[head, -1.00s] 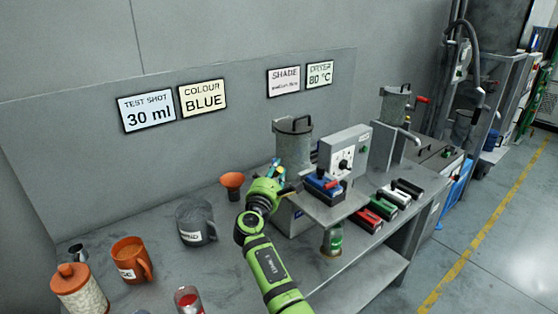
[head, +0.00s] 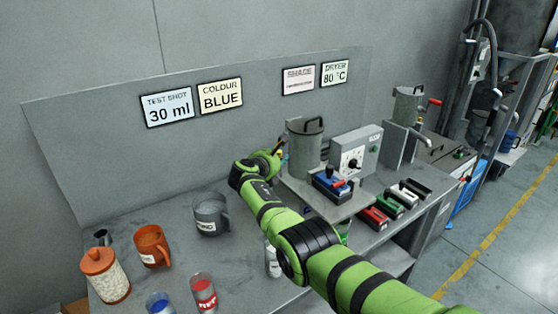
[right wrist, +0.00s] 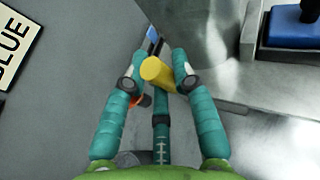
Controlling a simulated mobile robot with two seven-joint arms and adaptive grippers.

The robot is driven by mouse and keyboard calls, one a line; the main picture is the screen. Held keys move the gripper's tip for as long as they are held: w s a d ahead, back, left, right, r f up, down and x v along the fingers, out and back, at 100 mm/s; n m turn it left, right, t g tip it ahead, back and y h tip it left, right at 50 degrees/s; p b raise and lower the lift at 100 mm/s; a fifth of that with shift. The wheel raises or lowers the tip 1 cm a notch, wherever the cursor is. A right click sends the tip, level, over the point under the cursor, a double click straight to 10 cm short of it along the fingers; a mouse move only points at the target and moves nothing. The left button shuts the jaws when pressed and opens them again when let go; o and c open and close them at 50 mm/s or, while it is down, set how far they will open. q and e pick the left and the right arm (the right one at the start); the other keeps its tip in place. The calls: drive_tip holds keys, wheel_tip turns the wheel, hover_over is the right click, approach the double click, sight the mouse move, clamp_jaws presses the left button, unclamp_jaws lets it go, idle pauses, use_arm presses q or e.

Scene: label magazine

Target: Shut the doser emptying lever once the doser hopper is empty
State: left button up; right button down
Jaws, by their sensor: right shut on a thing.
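The doser (head: 303,150) is a grey cylinder with a lidded hopper, standing at the back of the bench. Its lid is on, so I cannot see the hopper's contents. In the right wrist view, the yellow grip of the emptying lever (right wrist: 158,72) sits between my right gripper's fingers (right wrist: 160,60), which are shut on it. A small blue part shows just beyond the grip. In the head view my right gripper (head: 281,152) is at the left side of the doser, and the lever is mostly hidden. My left gripper is not in view.
A control box (head: 355,150) stands right of the doser, with a blue cartridge (head: 330,185) in front. Coloured cartridges (head: 374,217) lie further right. A grey jug (head: 210,215), an orange mug (head: 151,246) and a pellet jar (head: 105,275) stand on the left.

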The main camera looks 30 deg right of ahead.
drive_tip(key=shift+w+r, duration=0.15)
idle(0.5)
drive_tip(key=c, duration=1)
unclamp_jaws()
drive_tip(key=v, duration=1.2)
drive_tip(key=shift+d, duration=0.1)
